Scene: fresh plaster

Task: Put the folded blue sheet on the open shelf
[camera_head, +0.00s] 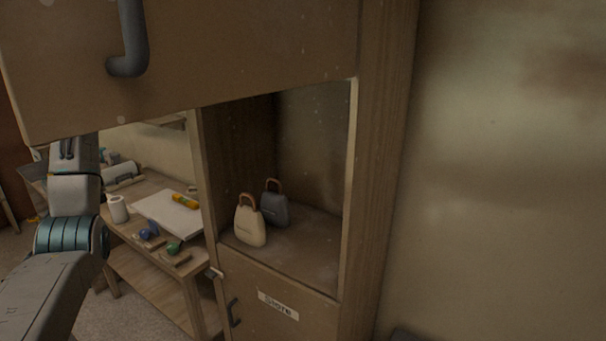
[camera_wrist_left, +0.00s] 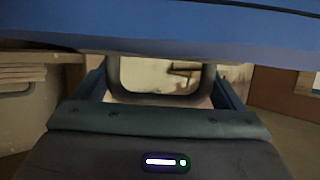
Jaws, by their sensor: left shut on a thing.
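The folded blue sheet (camera_wrist_left: 200,25) spans the top of the left wrist view as a wide blue band, close to the camera. My left gripper (camera_wrist_left: 160,78) is shut on it. In the head view my left arm rises at the left edge, and its gripper and the sheet are hidden behind a wooden door panel. The open shelf (camera_head: 302,262) is the doorless compartment of a tall wooden cabinet, right of my left arm. A cream bag (camera_head: 249,224) and a dark grey bag (camera_head: 274,208) stand on its left part.
A wooden door panel (camera_head: 230,50) with a grey handle (camera_head: 131,40) hangs above the shelf, near the camera. A labelled door (camera_head: 270,312) is below. A cluttered wooden table (camera_head: 135,232) stands left. The shelf's front right is clear.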

